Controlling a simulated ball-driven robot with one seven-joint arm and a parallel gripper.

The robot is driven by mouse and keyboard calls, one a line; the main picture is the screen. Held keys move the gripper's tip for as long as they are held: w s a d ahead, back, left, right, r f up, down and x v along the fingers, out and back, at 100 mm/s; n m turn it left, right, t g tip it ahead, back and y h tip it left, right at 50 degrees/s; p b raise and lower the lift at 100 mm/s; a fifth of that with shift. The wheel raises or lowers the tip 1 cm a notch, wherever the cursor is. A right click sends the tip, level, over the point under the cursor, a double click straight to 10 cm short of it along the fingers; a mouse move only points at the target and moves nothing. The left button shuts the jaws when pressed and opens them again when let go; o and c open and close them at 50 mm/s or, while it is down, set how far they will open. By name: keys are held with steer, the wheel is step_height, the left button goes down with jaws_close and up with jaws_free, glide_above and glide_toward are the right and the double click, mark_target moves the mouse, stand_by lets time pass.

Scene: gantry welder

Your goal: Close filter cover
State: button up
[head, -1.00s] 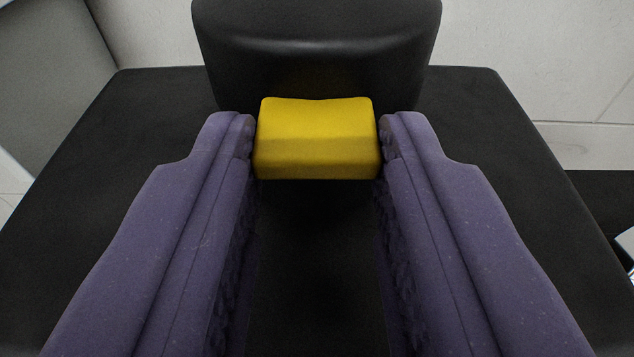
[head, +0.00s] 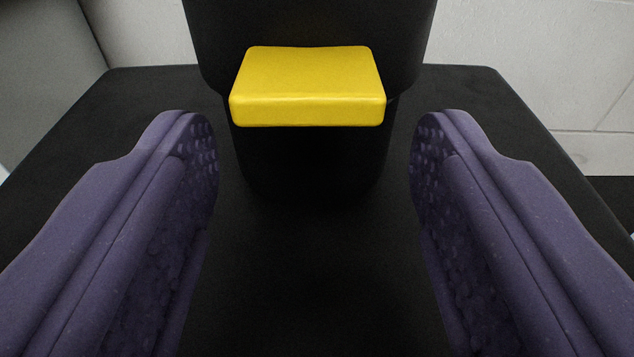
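A yellow block-shaped tab (head: 307,88) juts from the front of a black rounded body (head: 310,22) at the top centre of the head view. I cannot tell whether this black body is the filter cover itself. My gripper (head: 315,135) is open, with purple fingers wide apart and nothing between them. The fingertips lie just below and to either side of the tab, apart from it. The top of the black body is cut off by the frame edge.
A broad dark panel (head: 310,270) spreads beneath the fingers and around the black body. A pale block wall (head: 540,60) stands behind on the right, and a grey surface (head: 40,75) is at the upper left.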

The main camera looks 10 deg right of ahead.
steer(key=shift+a+r, duration=0.1)
steer(key=f+p+v, duration=0.1)
steer(key=p+v, duration=0.1)
steer(key=v, duration=0.5)
steer(key=shift+s+r, duration=0.4)
steer(key=shift+r, duration=0.05)
